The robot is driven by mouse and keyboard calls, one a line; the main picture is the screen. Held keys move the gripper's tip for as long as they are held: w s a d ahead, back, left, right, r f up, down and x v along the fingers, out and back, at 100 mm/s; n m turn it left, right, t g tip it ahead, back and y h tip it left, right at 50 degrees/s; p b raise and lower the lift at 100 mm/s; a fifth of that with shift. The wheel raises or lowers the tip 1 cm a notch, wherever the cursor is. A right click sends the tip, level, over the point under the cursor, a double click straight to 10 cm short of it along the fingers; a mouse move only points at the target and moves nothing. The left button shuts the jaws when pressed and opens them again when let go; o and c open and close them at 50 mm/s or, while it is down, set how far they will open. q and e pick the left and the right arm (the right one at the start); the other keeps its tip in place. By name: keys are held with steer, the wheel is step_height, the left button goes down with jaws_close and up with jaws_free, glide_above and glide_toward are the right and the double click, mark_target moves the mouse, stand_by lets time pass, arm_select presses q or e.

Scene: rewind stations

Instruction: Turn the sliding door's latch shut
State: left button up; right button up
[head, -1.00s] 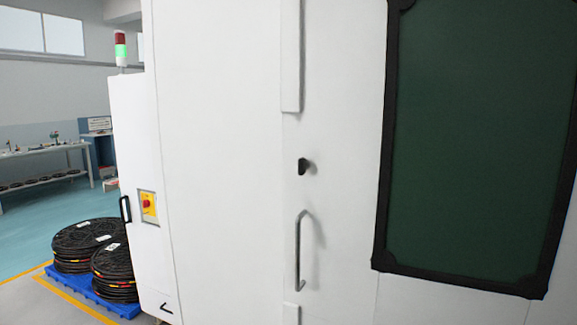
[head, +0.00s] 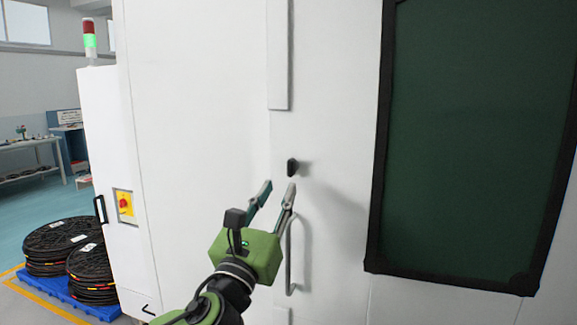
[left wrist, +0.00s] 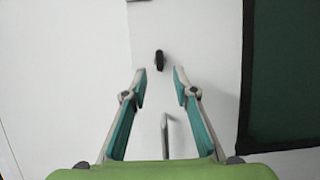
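The latch (head: 292,167) is a small black knob on the white sliding door (head: 335,150), just above a vertical metal handle (head: 289,262). My left gripper (head: 278,186) is open in front of the door, its fingertips a little below and left of the latch. In the left wrist view the latch (left wrist: 159,60) lies ahead of and between the two open fingers (left wrist: 160,80), not touched. The handle (left wrist: 165,135) shows between the fingers, lower down. My right gripper is not in view.
A dark green window (head: 470,140) with a black frame is right of the latch. At left are a red and yellow switch (head: 125,204), black reels (head: 60,240) on a blue pallet (head: 85,303), and a signal light (head: 89,40). A workbench (head: 30,155) stands farther back.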

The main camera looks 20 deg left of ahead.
mark_target(289, 169)
arm_select(q)
steer(key=p+x, duration=0.1)
steer(key=x, duration=0.7)
steer(key=shift+f, duration=0.1)
jaws_close()
